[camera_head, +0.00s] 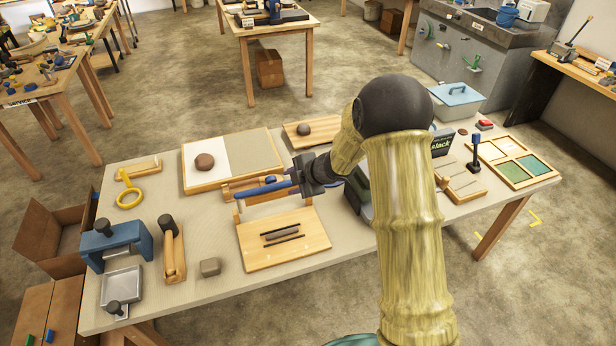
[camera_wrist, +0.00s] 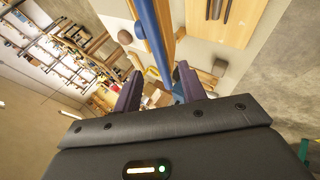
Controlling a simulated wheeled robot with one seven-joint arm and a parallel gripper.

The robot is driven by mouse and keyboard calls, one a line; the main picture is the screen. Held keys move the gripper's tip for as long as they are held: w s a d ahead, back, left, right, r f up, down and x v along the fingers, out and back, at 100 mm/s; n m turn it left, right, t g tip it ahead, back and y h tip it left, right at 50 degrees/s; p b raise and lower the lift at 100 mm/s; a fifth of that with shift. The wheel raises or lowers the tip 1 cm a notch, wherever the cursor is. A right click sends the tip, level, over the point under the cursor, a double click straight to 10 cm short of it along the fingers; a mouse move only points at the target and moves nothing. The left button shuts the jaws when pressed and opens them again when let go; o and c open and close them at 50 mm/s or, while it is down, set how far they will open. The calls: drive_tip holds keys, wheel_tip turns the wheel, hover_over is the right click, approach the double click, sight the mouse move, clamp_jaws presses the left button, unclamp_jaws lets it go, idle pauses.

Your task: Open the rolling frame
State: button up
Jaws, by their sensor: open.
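The rolling frame seems to be the wooden piece with a long blue bar (camera_head: 265,190) at the middle of the table, just behind a wooden board with dark slots (camera_head: 285,250). The blue bar also shows in the wrist view (camera_wrist: 154,40), running from the top edge down to between the fingers. My gripper (camera_wrist: 158,84) is open, with one dark finger on each side of the bar's near end. The right finger looks closer to the bar; I cannot tell whether it touches. In the head view my gripper (camera_head: 298,176) reaches in from the right, and my arm hides part of the table.
A tray with a brown lump (camera_head: 204,162) lies behind. A blue clamp-like device (camera_head: 115,245), a wooden stand (camera_head: 173,252) and a grey block (camera_head: 210,267) stand to the left. A compartment tray (camera_head: 541,165) is at the right.

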drive_tip(key=s+d+r+m+t+h, duration=0.1)
drive_tip(key=s+d+r+m+h, duration=0.2)
drive_tip(key=s+d+r+m, duration=0.3)
drive_tip(key=s+d+r+m+h, duration=0.35)
drive_tip(key=d+m, duration=0.25)
drive_tip(key=d, duration=0.2)
drive_tip(key=s+d+f+m+g, duration=0.1)
drive_tip(key=s+m+g, duration=0.3)
drive_tip(key=s+m, duration=0.6)
drive_tip(key=s, duration=0.8)
drive_tip(key=shift+s+f+m, duration=0.2)
drive_tip(key=shift+f+m, duration=0.05)
drive_tip(key=shift+m, duration=0.15)
drive_tip(key=shift+d, duration=0.1)
idle(1.0)
